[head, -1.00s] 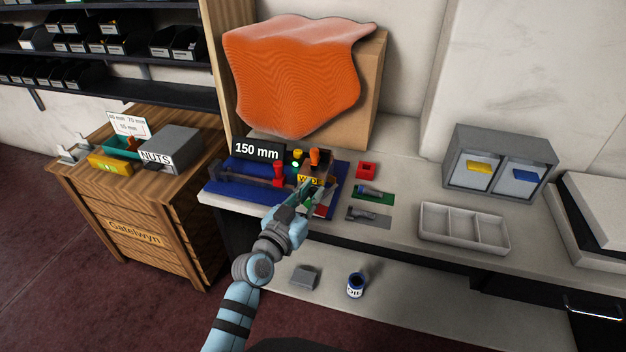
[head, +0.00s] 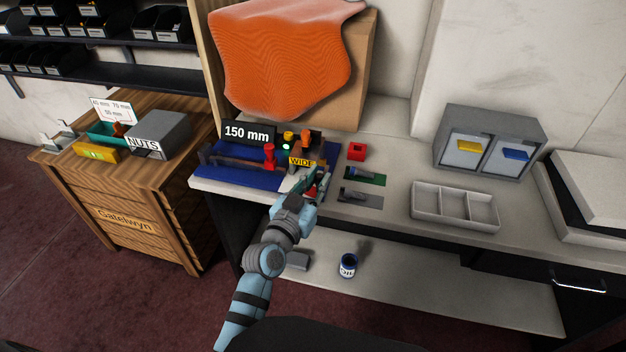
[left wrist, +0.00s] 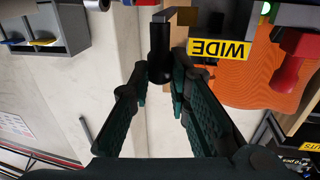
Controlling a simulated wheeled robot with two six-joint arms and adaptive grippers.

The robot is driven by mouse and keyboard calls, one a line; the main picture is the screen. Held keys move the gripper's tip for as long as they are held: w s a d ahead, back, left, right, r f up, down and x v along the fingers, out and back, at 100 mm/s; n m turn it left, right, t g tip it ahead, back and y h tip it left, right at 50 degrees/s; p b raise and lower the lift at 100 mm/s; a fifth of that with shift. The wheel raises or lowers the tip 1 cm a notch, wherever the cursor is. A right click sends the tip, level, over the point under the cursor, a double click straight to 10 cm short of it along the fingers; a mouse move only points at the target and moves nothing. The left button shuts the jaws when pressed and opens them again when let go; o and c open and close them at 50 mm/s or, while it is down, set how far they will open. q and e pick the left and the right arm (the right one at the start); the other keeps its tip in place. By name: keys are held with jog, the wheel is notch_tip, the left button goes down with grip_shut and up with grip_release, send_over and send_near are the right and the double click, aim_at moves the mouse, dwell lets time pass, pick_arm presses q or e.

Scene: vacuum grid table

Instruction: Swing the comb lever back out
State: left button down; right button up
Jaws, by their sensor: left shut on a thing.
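The comb lever's black upright knob (left wrist: 160,50) stands between my left gripper's fingers in the left wrist view, joined to a short grey-black arm (left wrist: 178,15). My left gripper (head: 319,178) is shut on this knob at the front right of the blue-based fixture (head: 240,176). It also shows in the left wrist view (left wrist: 161,78). The yellow WIDE label (head: 302,161) is just behind the gripper and readable. In the head view the fingers hide most of the lever. My right gripper is out of view.
Red (head: 269,153), yellow and orange knobs and a 150 mm display (head: 248,133) stand on the fixture. To its right are a red block (head: 357,151), a green pad (head: 366,177), a white divided tray (head: 455,205) and a grey two-bin box (head: 490,140).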

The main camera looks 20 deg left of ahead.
pick_arm(q)
jog(key=shift+d+f, duration=0.2)
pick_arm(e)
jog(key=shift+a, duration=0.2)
pick_arm(q)
jog(key=c, duration=1.7)
grip_release()
jog(key=shift+d, duration=0.15)
jog(key=shift+o, duration=1.1)
jog(key=shift+d+r, duration=0.15)
jog(key=shift+d, duration=0.15)
jog(key=shift+a, duration=0.35)
jog(key=shift+s, duration=0.15)
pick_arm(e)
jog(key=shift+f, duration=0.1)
pick_arm(q)
jog(key=s+a, duration=0.2)
jog(key=s, duration=0.9)
jog(key=shift+s, duration=0.3)
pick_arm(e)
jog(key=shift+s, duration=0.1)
pick_arm(q)
jog(key=shift+a, duration=0.1)
